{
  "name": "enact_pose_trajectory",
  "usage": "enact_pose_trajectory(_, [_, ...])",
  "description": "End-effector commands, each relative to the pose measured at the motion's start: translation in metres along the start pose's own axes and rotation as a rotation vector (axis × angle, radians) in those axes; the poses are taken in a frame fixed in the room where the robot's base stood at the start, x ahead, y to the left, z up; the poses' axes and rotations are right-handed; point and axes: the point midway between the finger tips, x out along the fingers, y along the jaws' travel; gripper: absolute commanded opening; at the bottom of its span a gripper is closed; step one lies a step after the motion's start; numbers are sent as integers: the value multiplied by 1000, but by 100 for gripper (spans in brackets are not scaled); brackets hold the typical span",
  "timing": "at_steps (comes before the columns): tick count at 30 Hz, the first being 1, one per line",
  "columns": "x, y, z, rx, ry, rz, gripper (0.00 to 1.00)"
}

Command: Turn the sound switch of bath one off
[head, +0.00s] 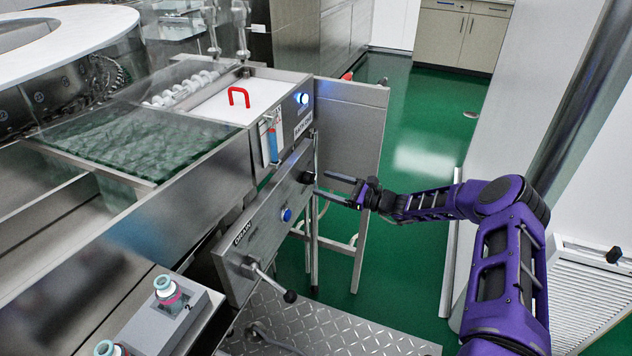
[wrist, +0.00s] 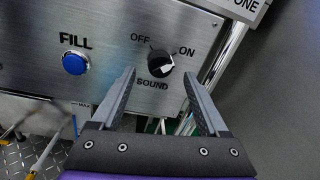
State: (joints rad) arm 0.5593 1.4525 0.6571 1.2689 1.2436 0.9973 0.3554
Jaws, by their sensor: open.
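The sound switch (wrist: 160,60) is a round black knob on a steel panel, with OFF at its upper left, ON at its upper right and SOUND below. A white mark on the knob lies on its right side, towards ON; its exact angle is hard to tell. In the head view the knob (head: 306,177) sits near the right end of the panel. My gripper (head: 323,185) is open and empty just in front of it. In the wrist view the fingers of my gripper (wrist: 158,74) stand left and right of the knob; I cannot tell whether they touch it.
A blue FILL button (wrist: 75,63) is left of the knob. A drain lever (head: 270,280) juts out lower left on the panel (head: 262,232). A plate reading ONE (wrist: 243,6) is above right. Green floor (head: 420,150) is open behind my arm.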

Motion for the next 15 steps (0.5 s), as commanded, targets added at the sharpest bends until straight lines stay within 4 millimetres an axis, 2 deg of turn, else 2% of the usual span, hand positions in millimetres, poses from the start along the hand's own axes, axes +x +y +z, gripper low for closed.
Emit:
enact_pose_trajectory(1, [10,1,0,-1,-1,2,78])
enact_pose_trajectory(6, [30,0,-1,-2,1,1,78])
enact_pose_trajectory(15, [39,0,0,0,1,0,78])
